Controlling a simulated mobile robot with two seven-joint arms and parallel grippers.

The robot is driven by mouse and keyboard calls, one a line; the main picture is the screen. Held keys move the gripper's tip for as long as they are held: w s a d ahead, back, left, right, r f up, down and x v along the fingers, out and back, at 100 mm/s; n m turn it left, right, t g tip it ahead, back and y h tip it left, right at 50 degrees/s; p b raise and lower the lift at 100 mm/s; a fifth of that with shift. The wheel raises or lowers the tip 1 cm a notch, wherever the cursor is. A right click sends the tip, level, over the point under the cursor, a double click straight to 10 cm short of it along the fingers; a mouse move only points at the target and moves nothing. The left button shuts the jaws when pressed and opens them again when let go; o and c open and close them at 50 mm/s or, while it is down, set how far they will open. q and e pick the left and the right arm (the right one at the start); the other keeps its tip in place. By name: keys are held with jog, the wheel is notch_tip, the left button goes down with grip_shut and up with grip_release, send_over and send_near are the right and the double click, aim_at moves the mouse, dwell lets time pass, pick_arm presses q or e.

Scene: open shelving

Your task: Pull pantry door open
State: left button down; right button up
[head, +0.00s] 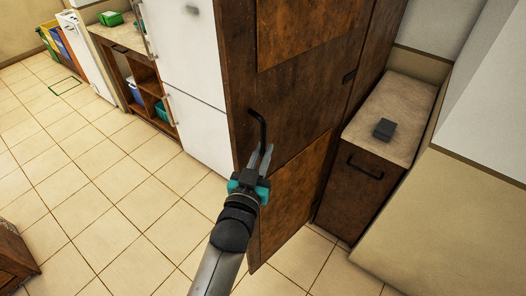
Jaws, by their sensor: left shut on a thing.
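The pantry door (297,105) is a tall dark brown wooden panel in the middle of the head view. A black bar handle (262,125) stands out from its left edge. My left gripper (262,156) is at the lower end of this handle and is shut on it. The fingers partly hide the lower end of the handle. Whether the door stands ajar is hard to tell from this angle. My right gripper is not in view.
A white fridge (190,75) stands directly left of the pantry. To the right is a low cabinet with a beige countertop (405,105), bearing a small dark box (384,129). Open shelving (150,92) with bins is at the upper left.

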pick_arm(q)
jog(key=shift+r, duration=0.1)
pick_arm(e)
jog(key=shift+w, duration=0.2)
pick_arm(q)
jog(key=c, duration=0.9)
grip_release()
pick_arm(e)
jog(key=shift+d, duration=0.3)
pick_arm(q)
jog(key=shift+s, duration=0.1)
jog(key=shift+s+a, duration=0.1)
jog(key=shift+s, duration=0.15)
jog(key=v, duration=1.4)
jog(key=shift+s, duration=0.25)
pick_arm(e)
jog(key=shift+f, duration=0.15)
